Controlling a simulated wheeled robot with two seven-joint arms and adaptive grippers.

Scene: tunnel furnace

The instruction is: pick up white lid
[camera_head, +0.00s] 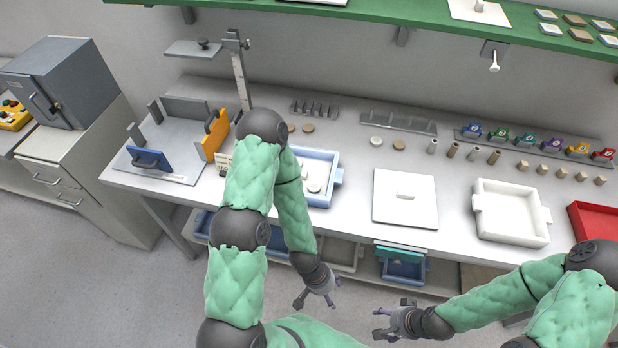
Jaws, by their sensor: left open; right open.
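The white lid (405,211) is a flat square plate with a small raised handle in its middle. It lies flat on the grey bench, right of centre. My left gripper (317,302) is open and empty, in front of the bench's front edge, to the left of and nearer than the lid. My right gripper (382,323) is open and empty, also in front of the bench and nearer than the lid. Neither gripper touches the lid.
A white open tray (512,236) stands right of the lid, with a red tray (588,208) beyond. A blue-rimmed tray (331,158) stands left, partly hidden by my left arm. Small cylinders and discs stand behind the lid. A green shelf (420,24) runs above.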

